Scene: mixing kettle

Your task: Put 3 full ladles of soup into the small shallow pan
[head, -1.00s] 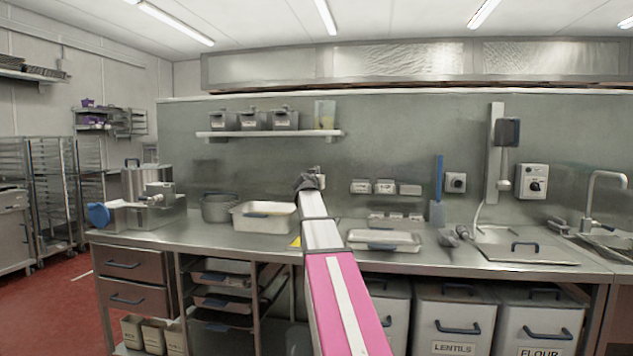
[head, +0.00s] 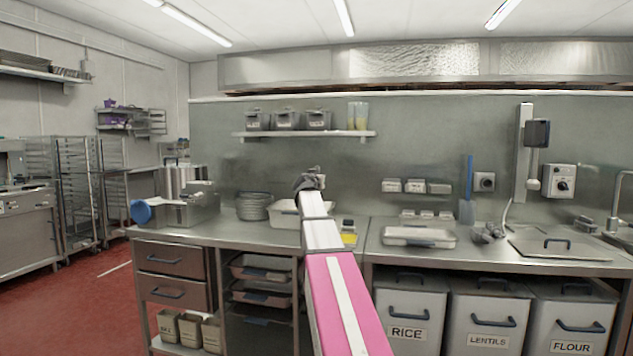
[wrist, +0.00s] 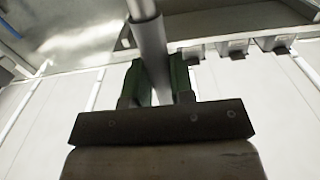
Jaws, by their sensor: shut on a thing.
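My gripper (head: 311,183) is at the end of my raised arm, in front of the counter's back wall in the head view. In the wrist view its green fingers (wrist: 157,78) are shut on a grey round handle (wrist: 150,45), which looks like the ladle's. The handle runs out of the top of that view, so the ladle's bowl is hidden. A shallow metal pan (head: 418,237) lies on the counter right of my arm. A deeper pale pan (head: 284,216) is partly behind my arm. I cannot tell which is the small shallow pan.
The steel counter (head: 215,236) spans the view. A yellow-labelled container (head: 348,234) is just right of my arm. Open red floor (head: 75,315) lies at left.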

